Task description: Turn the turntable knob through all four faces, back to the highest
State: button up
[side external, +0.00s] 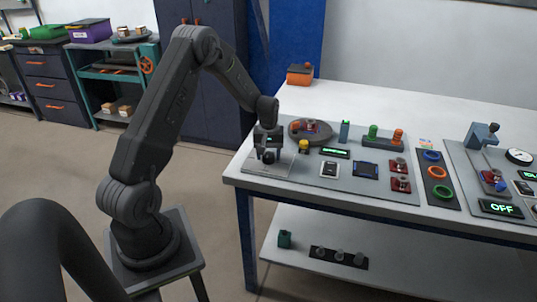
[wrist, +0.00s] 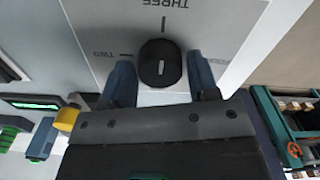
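The black round knob (wrist: 160,55) sits on a pale plate (wrist: 105,30) marked "TWO" and "THREE". A short white mark shows on its near half, roughly in line with the THREE tick. My gripper (wrist: 160,72) is open, with one blue finger on each side of the knob; I cannot tell whether either touches it. In the side view my gripper (side external: 267,141) is just above the knob (side external: 268,157). The round turntable (side external: 296,134) is behind and to the right, with small red and blue parts on it. A green-lit display (side external: 335,152) is too small to read.
A yellow button (side external: 303,147) stands close right of the knob, also near the gripper in the wrist view (wrist: 67,118). Green and orange posts (side external: 373,132), red switches (side external: 399,183) and coloured rings (side external: 437,172) lie further right. The bench's back strip is mostly clear.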

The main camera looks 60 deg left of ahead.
aim_at(268, 155)
jog(key=shift+o, duration=1.3)
notch_tip(268, 155, up, 14)
jog(key=shift+f, duration=0.1)
dwell(1.1)
notch_tip(268, 155, down, 14)
jog(key=m, duration=2.4)
jog(key=shift+f, duration=0.15)
